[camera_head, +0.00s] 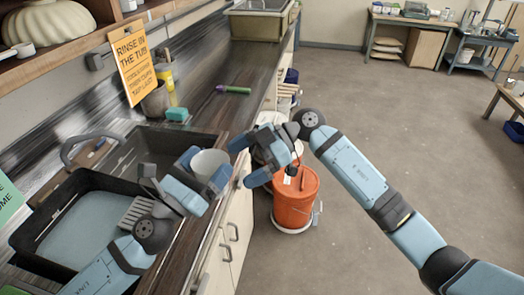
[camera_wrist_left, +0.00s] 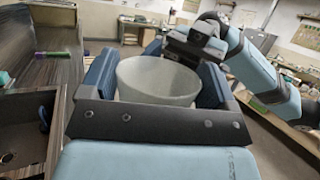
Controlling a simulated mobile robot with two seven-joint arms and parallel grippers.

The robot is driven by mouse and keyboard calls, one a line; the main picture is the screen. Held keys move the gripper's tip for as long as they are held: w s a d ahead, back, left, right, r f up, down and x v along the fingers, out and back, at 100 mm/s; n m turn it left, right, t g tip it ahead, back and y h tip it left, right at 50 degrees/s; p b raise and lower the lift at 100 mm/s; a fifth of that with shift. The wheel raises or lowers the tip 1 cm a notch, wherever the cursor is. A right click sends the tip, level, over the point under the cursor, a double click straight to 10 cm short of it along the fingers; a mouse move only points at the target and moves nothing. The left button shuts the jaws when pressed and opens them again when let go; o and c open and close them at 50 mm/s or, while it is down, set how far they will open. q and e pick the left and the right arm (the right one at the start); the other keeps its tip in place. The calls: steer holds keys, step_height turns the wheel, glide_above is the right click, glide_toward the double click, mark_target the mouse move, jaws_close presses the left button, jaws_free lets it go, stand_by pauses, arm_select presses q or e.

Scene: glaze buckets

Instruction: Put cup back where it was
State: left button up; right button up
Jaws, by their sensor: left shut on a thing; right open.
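A white cup (camera_head: 209,163) is upright between the fingers of my left gripper (camera_head: 205,170), at the counter's front edge by the sink. My left gripper is shut on the cup. The cup also shows large in the left wrist view (camera_wrist_left: 158,80), with blue fingers on both sides of it. My right gripper (camera_head: 250,160) is open and empty, just right of the cup, in front of the counter edge and above the floor side. Whether the cup's base touches anything is hidden.
A black tub (camera_head: 40,255) with water and a dark sink basin (camera_head: 140,160) lie at left. An orange bucket (camera_head: 295,205) stands below my right arm. A green-purple marker (camera_head: 233,90), a teal sponge (camera_head: 177,114) and a metal can (camera_head: 155,102) sit on the counter.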

steer(key=x, duration=0.6)
steer(key=shift+a, duration=0.15)
steer(key=c, duration=0.9)
arm_select(q)
steer(key=o, duration=1.2)
steer(key=shift+s+f, duration=0.1)
steer(key=v, duration=1.1)
steer(key=shift+s+a+f, duration=0.1)
steer(key=shift+s+a, duration=0.15)
steer(key=shift+a, duration=0.05)
